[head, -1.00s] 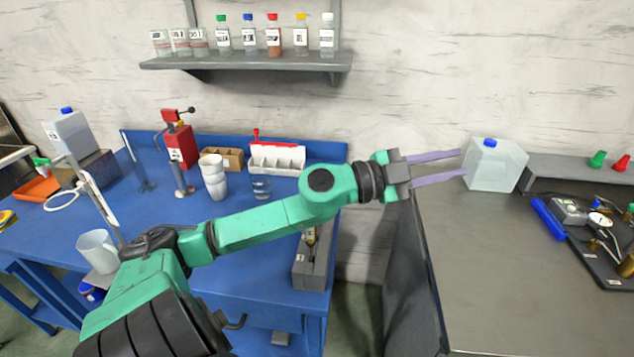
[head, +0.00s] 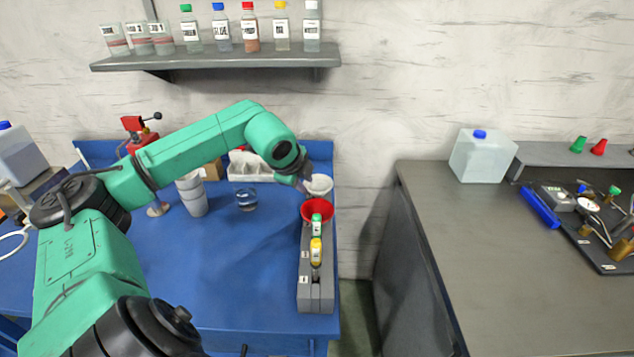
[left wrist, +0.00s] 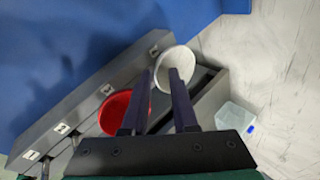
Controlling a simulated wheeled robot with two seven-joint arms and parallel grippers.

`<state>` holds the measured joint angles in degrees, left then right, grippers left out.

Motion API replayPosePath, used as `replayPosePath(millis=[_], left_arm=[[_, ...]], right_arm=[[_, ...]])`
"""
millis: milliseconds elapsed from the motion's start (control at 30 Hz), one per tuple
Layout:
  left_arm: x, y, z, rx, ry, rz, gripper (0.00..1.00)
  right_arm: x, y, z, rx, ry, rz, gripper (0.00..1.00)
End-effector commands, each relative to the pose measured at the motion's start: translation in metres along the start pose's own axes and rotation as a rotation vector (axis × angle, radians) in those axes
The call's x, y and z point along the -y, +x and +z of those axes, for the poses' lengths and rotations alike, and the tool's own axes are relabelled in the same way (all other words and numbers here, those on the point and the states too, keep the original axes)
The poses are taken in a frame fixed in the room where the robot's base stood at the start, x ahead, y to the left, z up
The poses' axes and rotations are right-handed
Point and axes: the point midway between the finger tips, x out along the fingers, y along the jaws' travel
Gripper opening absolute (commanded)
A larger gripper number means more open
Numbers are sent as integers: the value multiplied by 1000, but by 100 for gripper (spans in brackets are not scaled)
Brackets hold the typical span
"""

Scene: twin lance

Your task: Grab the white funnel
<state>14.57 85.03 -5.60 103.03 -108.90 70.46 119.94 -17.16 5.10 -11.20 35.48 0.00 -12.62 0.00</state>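The white funnel (head: 320,184) stands at the far end of the grey rack (head: 304,268), behind the red funnel (head: 316,208). My left gripper (head: 304,186) is at the white funnel's left side in the head view, partly hidden by its own arm. In the left wrist view its two purple fingers (left wrist: 162,75) are apart. One fingertip is near the rim between the red funnel (left wrist: 115,111) and the white funnel (left wrist: 176,62); the other overlaps the white funnel's mouth. I cannot tell whether they touch it. My right gripper is not in view.

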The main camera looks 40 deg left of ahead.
Motion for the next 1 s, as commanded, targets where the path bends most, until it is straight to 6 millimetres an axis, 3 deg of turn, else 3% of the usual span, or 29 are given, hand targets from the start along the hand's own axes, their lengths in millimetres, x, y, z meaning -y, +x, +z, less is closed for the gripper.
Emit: replayPosePath(millis=[167,333,500,600,1000], left_arm=[[0,24,-3,-6,-2,5,27],[-2,51,-1,-2,1,1,27],[-3,53,-1,0,3,1,27],[-3,53,-1,0,2,1,0],[-4,52,-1,-1,2,2,0]], right_arm=[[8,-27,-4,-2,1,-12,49],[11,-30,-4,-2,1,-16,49],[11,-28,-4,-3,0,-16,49],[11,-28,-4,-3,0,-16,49],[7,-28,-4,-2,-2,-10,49]])
